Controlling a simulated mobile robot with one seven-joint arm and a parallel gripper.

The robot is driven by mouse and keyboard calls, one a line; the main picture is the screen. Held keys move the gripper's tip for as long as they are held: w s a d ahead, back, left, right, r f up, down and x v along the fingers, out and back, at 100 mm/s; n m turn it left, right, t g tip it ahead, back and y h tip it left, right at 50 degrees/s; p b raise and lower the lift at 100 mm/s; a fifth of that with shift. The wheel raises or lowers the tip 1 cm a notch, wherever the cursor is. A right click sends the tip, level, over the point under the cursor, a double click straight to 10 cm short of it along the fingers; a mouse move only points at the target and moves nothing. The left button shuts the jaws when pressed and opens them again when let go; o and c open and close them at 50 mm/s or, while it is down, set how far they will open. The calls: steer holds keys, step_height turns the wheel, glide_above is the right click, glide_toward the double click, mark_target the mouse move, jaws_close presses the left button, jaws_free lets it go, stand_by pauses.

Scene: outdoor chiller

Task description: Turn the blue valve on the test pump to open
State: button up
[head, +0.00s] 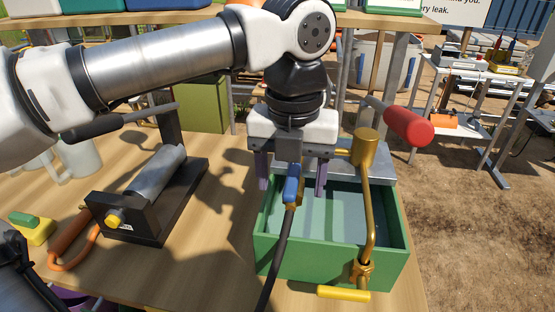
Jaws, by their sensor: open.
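The test pump is a green open-topped box (330,275) on the wooden table, with a grey top plate, a brass cylinder (368,148), a brass pipe and a red-handled lever (408,128). The blue valve (292,188) is a small upright blue handle at the box's left part, with brass behind it and a black hose running down from it. My gripper (291,189) points down over the box. Its two purple fingers are open, one on each side of the blue valve in the picture. I cannot tell whether either finger touches it. The valve's far side is hidden.
A yellow handle (343,293) sticks out at the box's front. Left on the table are a black stand with a metal cylinder (157,172), an orange-handled tool (72,237) and a yellow-green block (32,228). A wooden shelf (175,17) runs behind my arm.

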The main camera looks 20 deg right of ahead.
mark_target(291, 184)
step_height(291, 184, up, 7)
steer(key=p, duration=0.5)
steer(key=shift+f, duration=0.1)
step_height(291, 184, up, 14)
steer(key=p, duration=0.3)
steer(key=shift+f, duration=0.15)
